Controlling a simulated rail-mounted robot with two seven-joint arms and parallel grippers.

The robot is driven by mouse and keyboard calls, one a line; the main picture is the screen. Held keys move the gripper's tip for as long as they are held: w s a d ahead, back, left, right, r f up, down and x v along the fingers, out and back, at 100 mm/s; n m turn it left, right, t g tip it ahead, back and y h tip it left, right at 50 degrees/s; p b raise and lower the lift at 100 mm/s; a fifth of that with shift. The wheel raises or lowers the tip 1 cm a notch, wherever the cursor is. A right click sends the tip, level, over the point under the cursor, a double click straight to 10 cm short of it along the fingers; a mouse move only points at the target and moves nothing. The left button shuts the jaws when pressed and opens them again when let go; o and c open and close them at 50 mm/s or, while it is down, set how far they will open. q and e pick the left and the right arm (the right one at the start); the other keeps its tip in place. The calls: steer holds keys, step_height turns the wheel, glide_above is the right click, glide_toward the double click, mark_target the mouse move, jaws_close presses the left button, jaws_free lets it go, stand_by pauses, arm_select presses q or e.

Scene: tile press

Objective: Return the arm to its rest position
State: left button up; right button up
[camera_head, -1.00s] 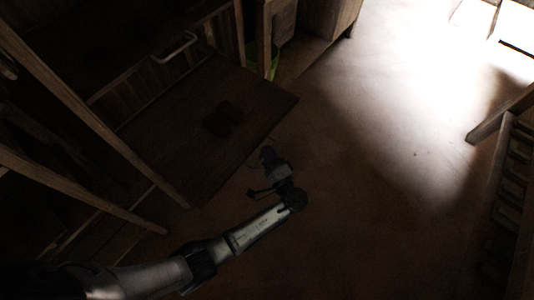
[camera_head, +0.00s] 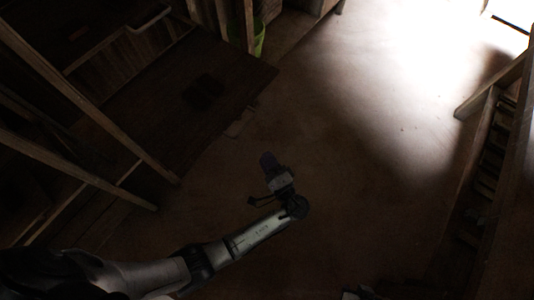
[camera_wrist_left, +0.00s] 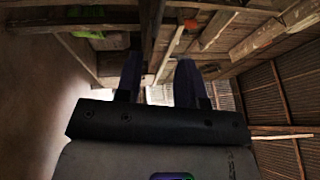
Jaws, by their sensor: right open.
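My left arm comes in from the lower left in the head view. Its dark left gripper (camera_head: 268,163) hangs over bare brown floor, to the right of a dark wooden board, touching nothing that I can see. In the left wrist view its two fingers (camera_wrist_left: 158,78) stand apart with nothing between them, so it is open and empty. A small part of my right gripper (camera_head: 356,293) shows at the bottom edge of the head view; most of it is cut off, and it is open.
The dark wooden board (camera_head: 180,110) and wooden posts (camera_head: 85,95) stand at the left. A green bin (camera_head: 259,38) is behind them. A wooden rack (camera_head: 490,150) stands at the right. The floor (camera_head: 370,130) between is clear, brightly lit towards the back.

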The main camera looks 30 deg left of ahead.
arm_select(q)
steer(key=shift+s+d, duration=0.2)
steer(key=shift+d, duration=0.1)
steer(key=shift+a, duration=0.15)
